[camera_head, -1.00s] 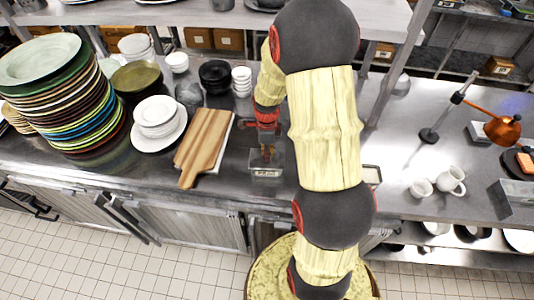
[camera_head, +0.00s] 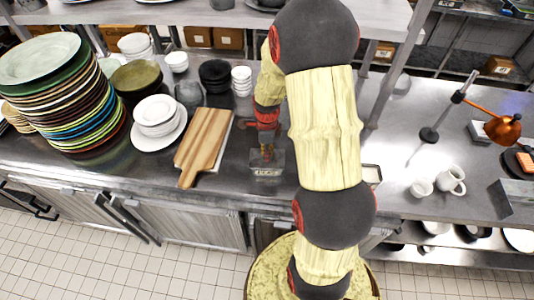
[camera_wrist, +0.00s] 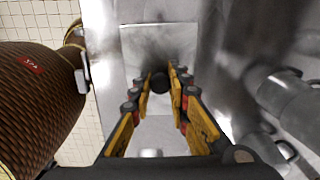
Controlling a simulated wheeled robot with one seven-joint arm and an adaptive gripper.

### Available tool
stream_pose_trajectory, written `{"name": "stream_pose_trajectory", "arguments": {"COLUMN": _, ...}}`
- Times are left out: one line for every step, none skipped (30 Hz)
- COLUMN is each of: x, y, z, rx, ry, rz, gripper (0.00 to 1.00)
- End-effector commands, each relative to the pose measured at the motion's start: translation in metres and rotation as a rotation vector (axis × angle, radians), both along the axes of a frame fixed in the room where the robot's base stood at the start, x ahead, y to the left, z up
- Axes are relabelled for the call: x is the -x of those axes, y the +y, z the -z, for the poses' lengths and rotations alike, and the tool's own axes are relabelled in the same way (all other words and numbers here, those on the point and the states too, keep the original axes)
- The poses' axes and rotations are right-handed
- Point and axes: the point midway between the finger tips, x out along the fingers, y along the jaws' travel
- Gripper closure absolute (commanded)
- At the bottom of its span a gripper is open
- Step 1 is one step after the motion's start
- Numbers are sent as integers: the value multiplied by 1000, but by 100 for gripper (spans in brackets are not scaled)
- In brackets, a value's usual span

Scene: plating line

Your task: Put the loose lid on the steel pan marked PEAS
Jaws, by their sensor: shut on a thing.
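My gripper (camera_wrist: 160,84) points down over the counter and is shut on the dark knob (camera_wrist: 160,81) of the loose lid. The lid (camera_wrist: 150,42) is a flat grey steel rectangle beneath the fingers in the wrist view. In the head view my gripper (camera_head: 266,148) is right above a small steel pan (camera_head: 267,171) with a pale label on its front; the lettering is too small to read surely. The lid appears at or close to the pan's top, but I cannot tell whether it rests on the rim. My arm hides the area just right of the pan.
A striped cutting board (camera_head: 204,145) lies left of the pan, with stacked bowls and plates beyond. A pale-rimmed container (camera_head: 372,174) shows partly behind my arm at right. White jugs (camera_head: 451,181) stand farther right. The counter's front edge is close to the pan.

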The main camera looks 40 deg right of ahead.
Motion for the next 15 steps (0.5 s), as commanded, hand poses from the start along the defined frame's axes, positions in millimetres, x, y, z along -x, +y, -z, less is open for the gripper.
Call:
{"name": "stream_pose_trajectory", "arguments": {"x": 0, "y": 0, "z": 0, "rx": 0, "ry": 0, "rz": 0, "gripper": 100}}
{"name": "stream_pose_trajectory", "arguments": {"x": 0, "y": 0, "z": 0, "rx": 0, "ry": 0, "rz": 0, "gripper": 81}}
{"name": "stream_pose_trajectory", "arguments": {"x": 0, "y": 0, "z": 0, "rx": 0, "ry": 0, "rz": 0, "gripper": 79}}
{"name": "stream_pose_trajectory", "arguments": {"x": 0, "y": 0, "z": 0, "rx": 0, "ry": 0, "rz": 0, "gripper": 77}}
{"name": "stream_pose_trajectory", "arguments": {"x": 0, "y": 0, "z": 0, "rx": 0, "ry": 0, "rz": 0, "gripper": 76}}
{"name": "stream_pose_trajectory", "arguments": {"x": 0, "y": 0, "z": 0, "rx": 0, "ry": 0, "rz": 0, "gripper": 74}}
{"name": "stream_pose_trajectory", "arguments": {"x": 0, "y": 0, "z": 0, "rx": 0, "ry": 0, "rz": 0, "gripper": 72}}
{"name": "stream_pose_trajectory", "arguments": {"x": 0, "y": 0, "z": 0, "rx": 0, "ry": 0, "rz": 0, "gripper": 70}}
{"name": "stream_pose_trajectory", "arguments": {"x": 0, "y": 0, "z": 0, "rx": 0, "ry": 0, "rz": 0, "gripper": 68}}
{"name": "stream_pose_trajectory", "arguments": {"x": 0, "y": 0, "z": 0, "rx": 0, "ry": 0, "rz": 0, "gripper": 66}}
{"name": "stream_pose_trajectory", "arguments": {"x": 0, "y": 0, "z": 0, "rx": 0, "ry": 0, "rz": 0, "gripper": 64}}
{"name": "stream_pose_trajectory", "arguments": {"x": 0, "y": 0, "z": 0, "rx": 0, "ry": 0, "rz": 0, "gripper": 62}}
{"name": "stream_pose_trajectory", "arguments": {"x": 0, "y": 0, "z": 0, "rx": 0, "ry": 0, "rz": 0, "gripper": 61}}
{"name": "stream_pose_trajectory", "arguments": {"x": 0, "y": 0, "z": 0, "rx": 0, "ry": 0, "rz": 0, "gripper": 61}}
{"name": "stream_pose_trajectory", "arguments": {"x": 0, "y": 0, "z": 0, "rx": 0, "ry": 0, "rz": 0, "gripper": 61}}
